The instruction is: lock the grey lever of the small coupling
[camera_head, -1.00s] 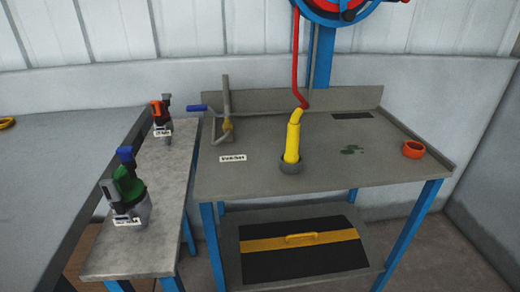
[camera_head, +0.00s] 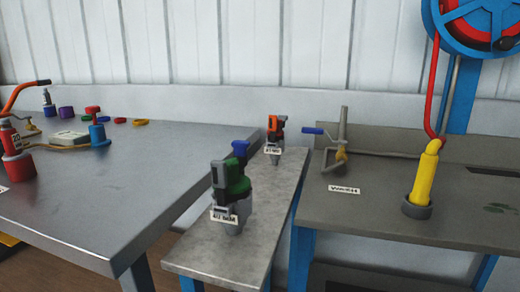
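Two couplings stand upright on the narrow grey bench (camera_head: 262,205). The near one (camera_head: 234,188) has a green body, a grey upright part (camera_head: 219,174) on its left and a blue part (camera_head: 240,148) on top, with a white label below. The far one (camera_head: 275,132) looks smaller, with an orange part, a dark grey part (camera_head: 281,118) at its top right and a white label. The labels are too small to read surely. I cannot tell whether either one's grey part is a lever in its locked position. Neither of my grippers is in view.
At left is a large grey table (camera_head: 130,195) with a red bottle (camera_head: 12,150), a blue cup (camera_head: 98,135) and several coloured rings. At right, a workbench (camera_head: 360,215) carries a blue-handled metal fixture (camera_head: 340,150) and a yellow nozzle (camera_head: 426,172) in a grey ring.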

